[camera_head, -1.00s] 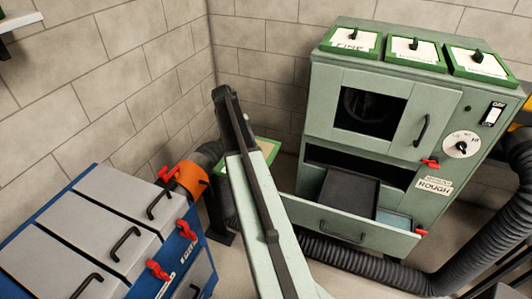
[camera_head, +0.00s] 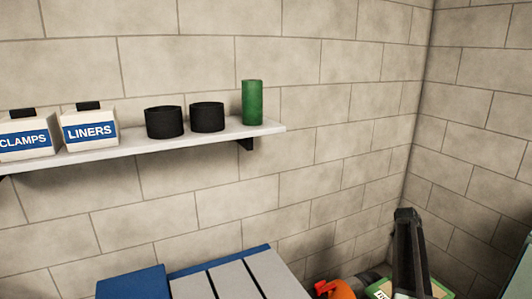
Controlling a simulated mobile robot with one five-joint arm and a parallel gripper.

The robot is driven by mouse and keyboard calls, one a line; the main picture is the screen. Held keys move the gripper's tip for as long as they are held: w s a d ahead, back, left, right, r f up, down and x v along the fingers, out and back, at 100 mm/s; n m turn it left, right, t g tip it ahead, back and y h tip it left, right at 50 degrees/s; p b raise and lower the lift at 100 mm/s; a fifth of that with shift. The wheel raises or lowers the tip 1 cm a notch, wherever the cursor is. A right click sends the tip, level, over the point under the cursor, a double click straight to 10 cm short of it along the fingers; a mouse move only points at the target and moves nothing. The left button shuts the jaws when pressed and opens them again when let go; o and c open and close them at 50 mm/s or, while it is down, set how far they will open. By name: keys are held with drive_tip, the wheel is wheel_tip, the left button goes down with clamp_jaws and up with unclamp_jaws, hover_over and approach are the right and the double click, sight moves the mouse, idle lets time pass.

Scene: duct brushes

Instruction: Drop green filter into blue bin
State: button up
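A green cylinder (camera_head: 252,103), which matches the green filter, stands upright near the right end of the wall shelf (camera_head: 205,138). A plain blue shape (camera_head: 132,284) shows at the lower left, cut off by the bottom edge; I cannot tell whether it is the blue bin. A dark part of my arm (camera_head: 409,255) rises at the lower right, well away from the green cylinder. I cannot make out gripper fingers on it, or whether they are open or shut.
Two black round cups (camera_head: 185,120) stand left of the cylinder, then boxes marked LINERS (camera_head: 89,129) and CLAMPS (camera_head: 26,135). Below is a grey-topped blue cabinet (camera_head: 240,280) with an orange fitting (camera_head: 363,284) beside it. A green-edged panel (camera_head: 381,289) lies behind my arm.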

wheel_tip(320, 180, down, 8)
drive_tip(key=b, duration=0.7)
wheel_tip(320, 180, up, 16)
drive_tip(key=p, duration=1.6)
drive_tip(key=shift+r, duration=0.25)
drive_tip(key=shift+f, duration=0.2)
